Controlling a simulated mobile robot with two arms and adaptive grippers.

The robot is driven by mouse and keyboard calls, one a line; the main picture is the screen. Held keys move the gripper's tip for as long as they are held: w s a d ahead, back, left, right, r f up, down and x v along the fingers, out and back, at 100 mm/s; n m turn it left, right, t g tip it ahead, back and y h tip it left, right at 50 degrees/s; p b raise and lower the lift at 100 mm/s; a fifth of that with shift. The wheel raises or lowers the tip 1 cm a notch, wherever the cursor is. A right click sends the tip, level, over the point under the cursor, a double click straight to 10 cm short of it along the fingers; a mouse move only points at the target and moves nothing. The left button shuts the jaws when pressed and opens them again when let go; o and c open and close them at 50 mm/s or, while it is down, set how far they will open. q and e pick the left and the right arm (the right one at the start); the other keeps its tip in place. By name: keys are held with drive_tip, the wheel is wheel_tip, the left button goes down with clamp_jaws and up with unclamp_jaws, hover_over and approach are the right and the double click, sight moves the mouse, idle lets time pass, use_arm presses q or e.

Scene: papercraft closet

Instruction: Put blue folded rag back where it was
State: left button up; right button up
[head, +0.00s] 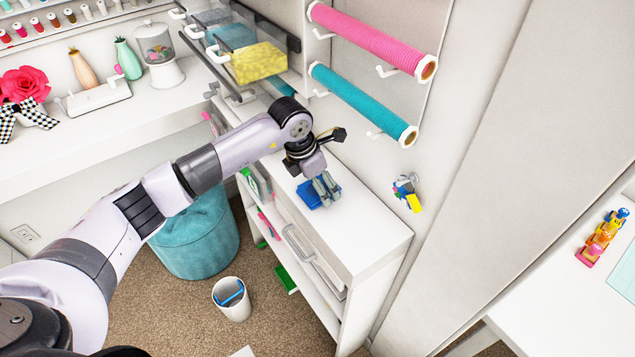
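The blue folded rag (307,196) lies at the top of a narrow white cabinet (366,230) in the head view. My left arm comes in from the left and its gripper (326,191) points down at the rag. The fingers overlap the rag's right part and hide some of it. Whether they grip it, and whether it touches the cabinet top, I cannot tell. My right gripper is out of view.
Pink (372,38) and teal (362,103) rolls hang on the wall. A teal pouf (197,240) and a white bin (232,300) stand on the floor. The cabinet top's front end is clear.

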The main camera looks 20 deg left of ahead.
sight(307, 193)
use_arm(q)
drive_tip(key=shift+r+p, duration=0.25)
drive_tip(key=shift+p, duration=0.05)
drive_tip(key=shift+a+r+b, duration=0.1)
drive_tip(key=shift+r+b, duration=0.25)
drive_tip(key=b+v, duration=0.2)
drive_tip(key=v, duration=0.9)
drive_tip(key=shift+b, duration=0.35)
drive_tip(key=shift+s, duration=0.1)
